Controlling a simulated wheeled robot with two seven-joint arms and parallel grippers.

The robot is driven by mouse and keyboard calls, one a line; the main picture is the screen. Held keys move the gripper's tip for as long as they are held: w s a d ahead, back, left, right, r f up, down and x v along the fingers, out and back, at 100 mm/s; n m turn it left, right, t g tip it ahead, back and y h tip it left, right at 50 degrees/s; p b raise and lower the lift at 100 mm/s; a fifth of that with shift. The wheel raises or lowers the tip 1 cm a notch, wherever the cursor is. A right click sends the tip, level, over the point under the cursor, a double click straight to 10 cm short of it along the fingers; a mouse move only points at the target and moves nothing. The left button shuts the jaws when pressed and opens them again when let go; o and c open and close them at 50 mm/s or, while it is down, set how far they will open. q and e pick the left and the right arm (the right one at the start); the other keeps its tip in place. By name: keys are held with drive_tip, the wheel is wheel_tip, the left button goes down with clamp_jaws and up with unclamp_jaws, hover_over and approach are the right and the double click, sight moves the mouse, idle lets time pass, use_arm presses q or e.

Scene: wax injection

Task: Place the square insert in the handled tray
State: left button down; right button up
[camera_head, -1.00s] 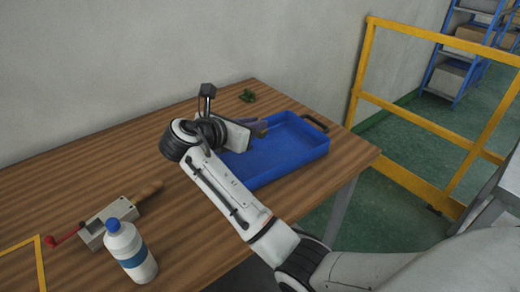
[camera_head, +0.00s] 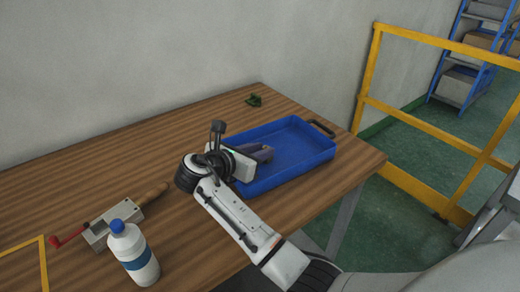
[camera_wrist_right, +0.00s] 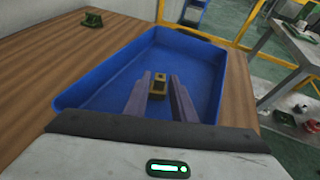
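The handled tray (camera_head: 290,172) is blue with a dark handle at its far right end. It lies on the wooden table against no other thing. My right gripper (camera_head: 266,153) reaches low over the left part of the tray, its fingers inside the rim. Whether the insert touches the floor is unclear. In the head view the insert is hidden. My left gripper is not in view.
A blue-capped bottle (camera_head: 134,255) and a hand tool with a red crank (camera_head: 100,236) are at the front left of the table (camera_head: 140,150). A small green part (camera_head: 254,100) lies behind the tray. A yellow railing (camera_head: 440,122) stands to the right.

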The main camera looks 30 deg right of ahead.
drive_tip(key=shift+o, duration=0.6)
drive_tip(key=shift+a+r, duration=0.1)
drive_tip(key=shift+r, duration=0.1)
drive_tip(key=v, duration=1.2)
